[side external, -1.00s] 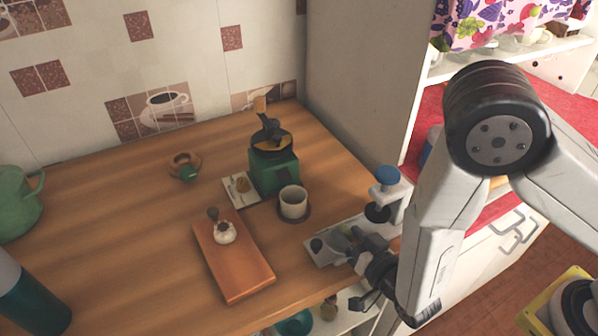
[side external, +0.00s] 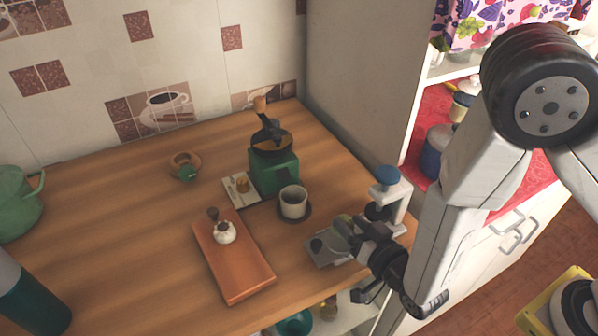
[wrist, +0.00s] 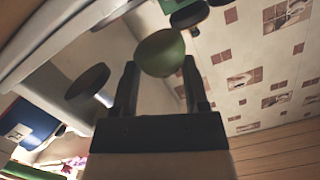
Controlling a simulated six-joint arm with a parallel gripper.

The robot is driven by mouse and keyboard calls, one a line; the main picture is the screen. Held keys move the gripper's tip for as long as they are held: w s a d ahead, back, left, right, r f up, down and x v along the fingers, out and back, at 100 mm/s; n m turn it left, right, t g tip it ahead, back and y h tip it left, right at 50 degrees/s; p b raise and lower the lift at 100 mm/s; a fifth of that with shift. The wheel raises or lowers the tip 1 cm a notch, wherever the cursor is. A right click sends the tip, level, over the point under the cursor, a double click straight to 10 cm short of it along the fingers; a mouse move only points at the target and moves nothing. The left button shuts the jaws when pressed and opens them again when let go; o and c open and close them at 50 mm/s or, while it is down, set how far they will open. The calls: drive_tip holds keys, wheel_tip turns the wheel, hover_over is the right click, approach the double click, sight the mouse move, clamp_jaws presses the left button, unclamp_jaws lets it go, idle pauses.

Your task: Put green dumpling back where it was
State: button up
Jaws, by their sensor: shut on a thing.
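In the wrist view my gripper (wrist: 160,72) is shut on the green dumpling (wrist: 161,50), a smooth rounded green piece between the two fingertips. In the side view my gripper (side external: 350,228) is low at the right of the wooden counter, by a grey metal press with a blue knob (side external: 388,175). Another small green piece (side external: 188,173) sits at a wooden ring (side external: 184,160) at the back left.
A reddish wooden board (side external: 240,270) with a white, dark-knobbed item (side external: 224,232) lies left of the press. The counter's left middle (side external: 120,240) is clear.

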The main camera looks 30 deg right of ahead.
drive_tip(key=shift+r, duration=3.25)
drive_tip(key=w+a+f+n+g+y, duration=0.1)
drive_tip(key=a+n+y, duration=0.3)
drive_tip(key=a, duration=1.5)
drive_tip(key=shift+w+a+f+g+y, duration=0.2)
drive_tip(key=shift+w+a+g+y, duration=0.15)
drive_tip(key=shift+w+y, duration=0.55)
drive_tip(key=shift+s+f, duration=0.1)
drive_tip(key=shift+s, duration=0.1)
hover_over(251, 275)
drive_tip(key=shift+f, duration=2.1)
drive_tip(key=shift+f, duration=1.8)
